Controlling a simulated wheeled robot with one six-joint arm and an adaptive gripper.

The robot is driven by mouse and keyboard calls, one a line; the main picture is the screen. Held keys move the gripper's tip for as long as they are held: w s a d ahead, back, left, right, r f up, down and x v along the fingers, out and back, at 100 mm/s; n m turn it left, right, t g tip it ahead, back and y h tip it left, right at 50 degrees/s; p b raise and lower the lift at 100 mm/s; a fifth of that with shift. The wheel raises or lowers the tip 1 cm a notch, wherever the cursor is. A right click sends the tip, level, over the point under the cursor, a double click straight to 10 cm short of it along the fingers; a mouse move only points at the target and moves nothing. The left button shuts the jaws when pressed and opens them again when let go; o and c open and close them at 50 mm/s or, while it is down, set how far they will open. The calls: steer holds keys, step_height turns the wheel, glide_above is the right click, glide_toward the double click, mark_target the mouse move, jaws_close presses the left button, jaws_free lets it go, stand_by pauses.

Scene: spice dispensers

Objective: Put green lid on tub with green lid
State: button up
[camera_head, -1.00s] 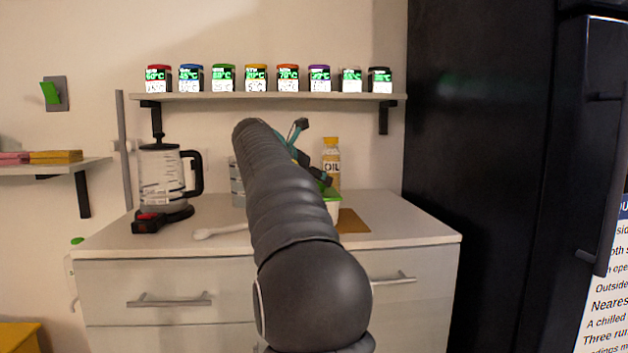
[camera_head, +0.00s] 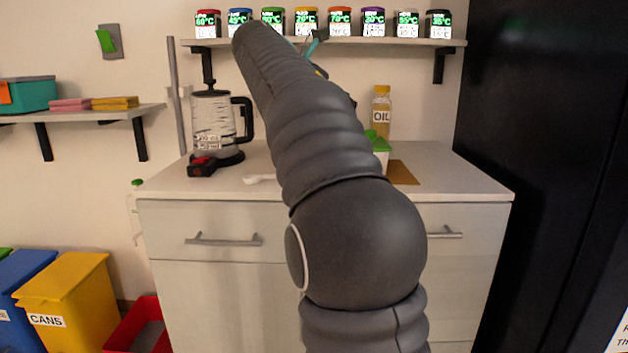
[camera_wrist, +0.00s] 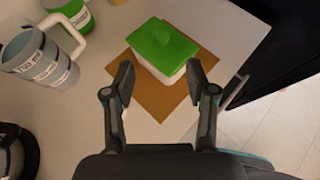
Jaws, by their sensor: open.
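The green lid (camera_wrist: 163,46) with its knob lies on top of the white tub (camera_wrist: 158,72) in the wrist view. It covers the tub's opening; I cannot tell whether it is pressed fully down. The tub stands on a brown mat (camera_wrist: 192,98). In the head view the green lid (camera_head: 374,139) and white tub (camera_head: 383,158) show at the right of my arm, partly hidden by it. My gripper (camera_wrist: 160,75) is open and empty, its fingers apart above the tub. In the head view my arm hides most of the gripper.
An oil bottle (camera_head: 381,110) stands behind the tub. A coffee press (camera_head: 213,122) stands farther left. Several spice jars line the wall shelf (camera_head: 425,43). A dark fridge (camera_head: 545,170) stands right.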

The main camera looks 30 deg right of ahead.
steer(key=s+a+f+m+t+y, duration=0.1)
steer(key=s+a+f+m+y, duration=0.3)
steer(key=s+a+f+m, duration=0.3)
steer(key=s+a+f+m+y, duration=0.4)
steer(key=s+a+f, duration=0.6)
steer(key=f, duration=0.6)
steer(key=s+a+f+m+t+y, duration=0.1)
steer(key=s+a+f+m+y, duration=0.2)
steer(key=s+a+f+m, duration=0.6)
step_height(320, 180, down, 3)
steer(key=shift+s+a+r+m+t+y, duration=0.1)
steer(key=shift+s+a+m+t+y, duration=0.25)
steer(key=shift+s, duration=0.5)
steer(key=shift+d, duration=0.1)
steer(key=shift+c, duration=1.4)
steer(key=shift+d, duration=0.1)
